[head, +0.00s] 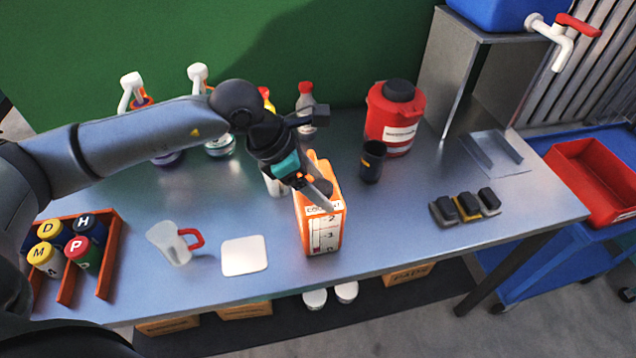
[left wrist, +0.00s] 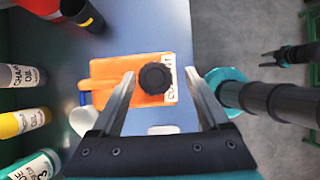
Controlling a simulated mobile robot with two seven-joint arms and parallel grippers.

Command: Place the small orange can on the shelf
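The small orange can (head: 322,232) stands upright near the front middle of the steel table. Its black cap and label show from above in the left wrist view (left wrist: 130,76). My left gripper (head: 318,192) is above the can, open, with one finger at each side of the cap; it also shows in the left wrist view (left wrist: 163,88). I cannot tell if the fingers touch the can. What seems to be my right gripper (left wrist: 285,58) is small at the right of the left wrist view, away from the table. I cannot tell which surface is the shelf.
A red jug (head: 390,125) and a dark cup (head: 372,162) stand behind the can. A steel stand (head: 462,75) is at the back right. Boxes (head: 408,273) show under the table.

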